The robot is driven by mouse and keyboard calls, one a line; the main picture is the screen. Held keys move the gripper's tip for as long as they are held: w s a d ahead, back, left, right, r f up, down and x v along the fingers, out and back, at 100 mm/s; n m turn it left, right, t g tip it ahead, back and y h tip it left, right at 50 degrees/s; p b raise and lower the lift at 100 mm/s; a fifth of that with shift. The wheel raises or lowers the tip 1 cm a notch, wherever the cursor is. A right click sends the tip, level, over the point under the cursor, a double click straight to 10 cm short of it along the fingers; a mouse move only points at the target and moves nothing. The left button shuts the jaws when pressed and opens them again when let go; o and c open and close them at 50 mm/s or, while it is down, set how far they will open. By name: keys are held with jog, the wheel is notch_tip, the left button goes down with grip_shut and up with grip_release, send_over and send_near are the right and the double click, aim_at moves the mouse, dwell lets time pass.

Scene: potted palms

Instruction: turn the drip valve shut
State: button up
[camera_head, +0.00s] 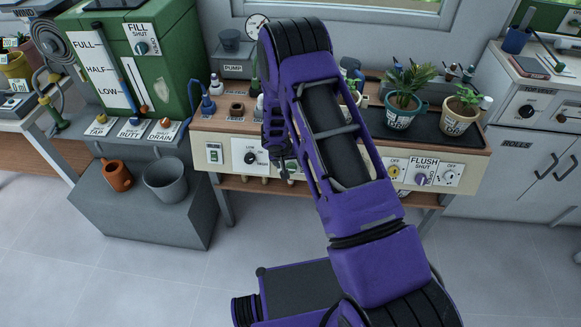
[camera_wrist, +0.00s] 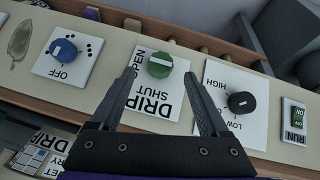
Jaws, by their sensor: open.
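The drip valve is a round green knob (camera_wrist: 160,64) on a white plate (camera_wrist: 170,103) marked DRIP, SHUT and OPEN, in the wrist view. A white bar on the knob lies roughly left to right in that view, with one end toward the word OPEN. My gripper (camera_wrist: 163,75) is open, with one dark finger on each side of the knob. I see nothing held. Whether the fingers touch the knob I cannot tell. In the head view my arm hides most of the drip valve.
In the wrist view a black LOW/HIGH knob (camera_wrist: 241,102) and a green RUN switch (camera_wrist: 293,117) lie to the right. A blue OFF knob (camera_wrist: 64,49) lies to the left. In the head view, potted plants (camera_head: 405,93) stand on the bench.

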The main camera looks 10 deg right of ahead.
aim_at(290, 167)
jog(key=shift+x, duration=2.4)
grip_shut()
